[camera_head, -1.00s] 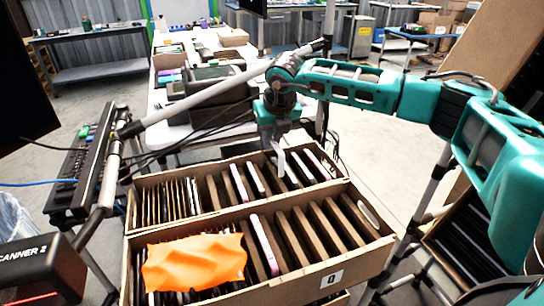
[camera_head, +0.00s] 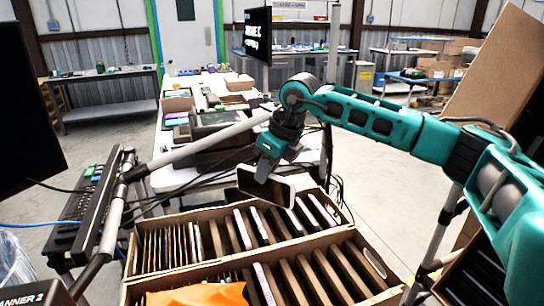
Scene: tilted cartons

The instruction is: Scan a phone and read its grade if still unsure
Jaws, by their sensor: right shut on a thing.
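My right gripper (camera_head: 264,170) is shut on a phone (camera_head: 268,188), which it holds up and tilted above the back carton. The phone has a dark face with a pale edge. The back carton (camera_head: 172,270) and the front carton (camera_head: 335,303) hold rows of phones standing on edge between brown dividers. A scanner labelled "SCANNER 2" (camera_head: 40,293) is at the bottom left, mostly cut off. A hanging monitor (camera_head: 258,36) shows a white line that seems to end in "C" and a smaller green line. My left gripper is not in view.
An orange cloth (camera_head: 200,295) lies over part of the front carton. Grey frame tubes (camera_head: 200,148) and a dark rack with cables (camera_head: 88,205) stand on the left. A cluttered white table (camera_head: 170,152) is behind the cartons.

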